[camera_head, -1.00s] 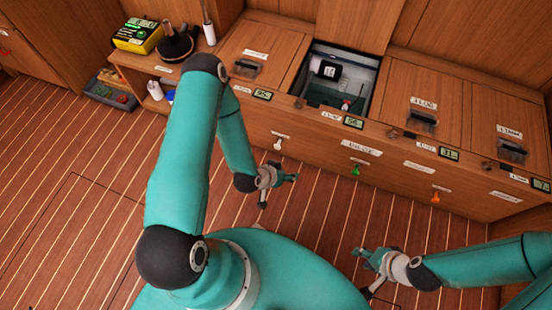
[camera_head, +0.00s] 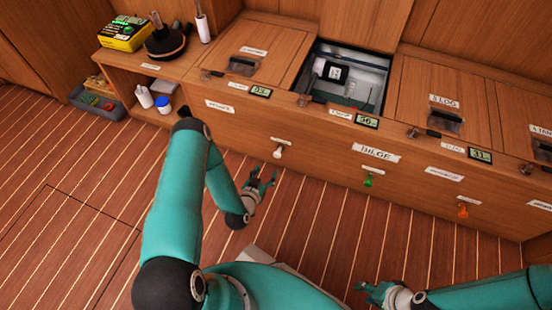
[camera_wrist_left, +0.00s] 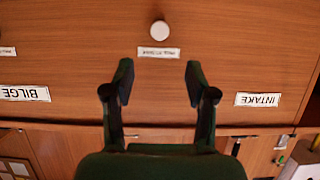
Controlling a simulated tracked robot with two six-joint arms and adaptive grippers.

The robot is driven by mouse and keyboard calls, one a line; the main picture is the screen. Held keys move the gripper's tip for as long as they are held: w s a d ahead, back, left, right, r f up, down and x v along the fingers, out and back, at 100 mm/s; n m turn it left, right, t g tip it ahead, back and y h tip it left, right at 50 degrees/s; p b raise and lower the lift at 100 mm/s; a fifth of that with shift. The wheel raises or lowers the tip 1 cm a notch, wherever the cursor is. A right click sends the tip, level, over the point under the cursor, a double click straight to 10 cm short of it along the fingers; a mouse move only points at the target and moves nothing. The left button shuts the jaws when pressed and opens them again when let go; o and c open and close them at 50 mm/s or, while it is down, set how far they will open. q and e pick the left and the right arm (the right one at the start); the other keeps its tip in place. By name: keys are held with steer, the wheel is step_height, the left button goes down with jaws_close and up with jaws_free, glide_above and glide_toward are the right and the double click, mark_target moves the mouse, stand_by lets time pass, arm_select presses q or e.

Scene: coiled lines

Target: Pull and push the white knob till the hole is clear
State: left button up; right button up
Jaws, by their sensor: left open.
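The white knob (camera_head: 278,152) sticks out of the wooden front panel, below the counter edge. In the left wrist view, which is upside down, the white knob (camera_wrist_left: 160,33) is round and lies beyond the fingertips, above a small label. My left gripper (camera_head: 262,180) is open and empty, in front of and below the knob, apart from it. Its two fingers (camera_wrist_left: 158,82) are spread wide, roughly in line with the knob. I cannot make out a hole at the knob.
A green knob (camera_head: 368,181) and an orange knob (camera_head: 462,211) are further right on the same panel. An open compartment (camera_head: 345,75) in the counter holds a black-and-white device. A BILGE label (camera_head: 376,153) is on the panel.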

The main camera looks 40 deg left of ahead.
arm_select(q)
steer(key=b+x, duration=0.4)
steer(key=x, duration=0.8)
jaws_close()
